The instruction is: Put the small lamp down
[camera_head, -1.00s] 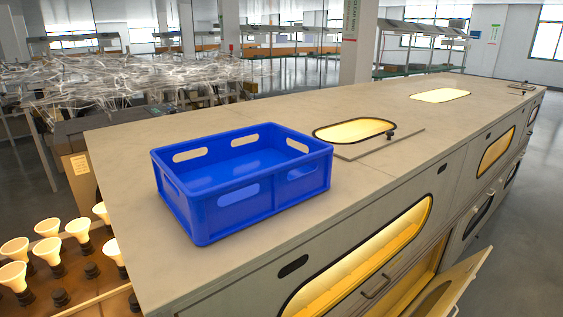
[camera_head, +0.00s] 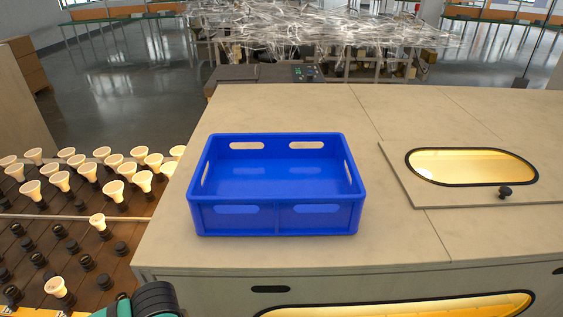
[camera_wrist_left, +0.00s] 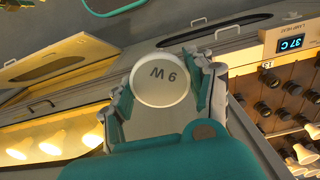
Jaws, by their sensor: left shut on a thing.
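My left gripper (camera_wrist_left: 160,88) is shut on a small lamp (camera_wrist_left: 163,80). In the left wrist view its round white face, printed with what reads upside down as 9 W, shows between the fingers, and the rest of it is hidden. A blue crate (camera_head: 277,220) stands on the bench top and looks empty inside. In the head view only a teal and black part of my left arm shows at the bottom edge, left of the crate; the held lamp is not seen there. My right gripper is in neither view.
A rack (camera_head: 125,205) of lit lamps and several empty sockets lies left of the bench. A lidded oval window (camera_head: 470,166) lies right of the crate. The bench top (camera_head: 300,110) is clear around the crate. A display (camera_wrist_left: 290,39) shows 37 C.

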